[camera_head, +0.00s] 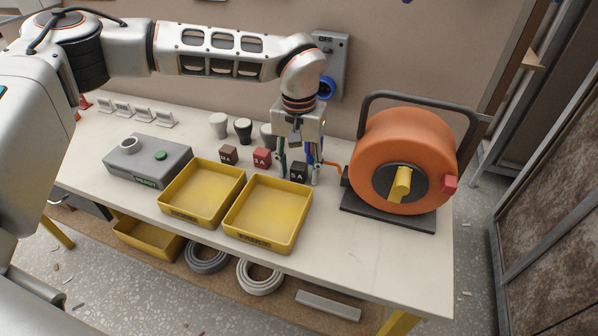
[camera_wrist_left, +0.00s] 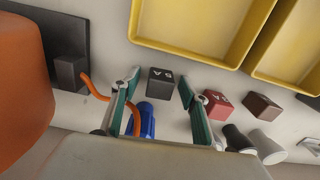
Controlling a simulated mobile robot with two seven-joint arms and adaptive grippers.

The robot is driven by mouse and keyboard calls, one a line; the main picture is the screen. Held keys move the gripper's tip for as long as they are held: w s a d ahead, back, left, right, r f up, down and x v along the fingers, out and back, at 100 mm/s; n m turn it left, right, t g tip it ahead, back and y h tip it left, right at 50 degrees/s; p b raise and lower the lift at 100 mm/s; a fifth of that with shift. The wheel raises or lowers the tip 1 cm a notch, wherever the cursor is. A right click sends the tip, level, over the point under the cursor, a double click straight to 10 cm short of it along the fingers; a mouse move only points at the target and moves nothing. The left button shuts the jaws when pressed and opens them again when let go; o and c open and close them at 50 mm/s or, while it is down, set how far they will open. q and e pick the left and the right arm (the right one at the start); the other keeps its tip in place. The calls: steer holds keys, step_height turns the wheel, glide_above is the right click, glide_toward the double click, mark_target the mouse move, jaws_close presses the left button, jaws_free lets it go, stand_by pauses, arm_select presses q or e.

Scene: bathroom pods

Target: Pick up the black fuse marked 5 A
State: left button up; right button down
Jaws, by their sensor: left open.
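The black fuse marked 5 A (camera_head: 299,171) is a small block upright on the pale workbench, behind the right yellow tray. In the left wrist view the black fuse (camera_wrist_left: 161,83) shows between the two spread fingertips, with its marking in sight. My left gripper (camera_head: 298,180) points down and is open, one finger on each side of the fuse. Gaps show between the fuse and the fingers in the wrist view. Whether the fingertips reach down beside it I cannot tell. My right gripper is not in view.
A red fuse (camera_head: 262,157) and a brown fuse (camera_head: 228,154) stand left of it. Two yellow trays (camera_head: 262,244) lie in front. An orange cable reel (camera_head: 408,150) stands close on the right. A blue cylinder (camera_wrist_left: 143,120) is behind the fuse. The front right bench is bare.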

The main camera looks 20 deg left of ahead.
arm_select(q)
steer(key=c, duration=1)
steer(key=shift+r, duration=0.1)
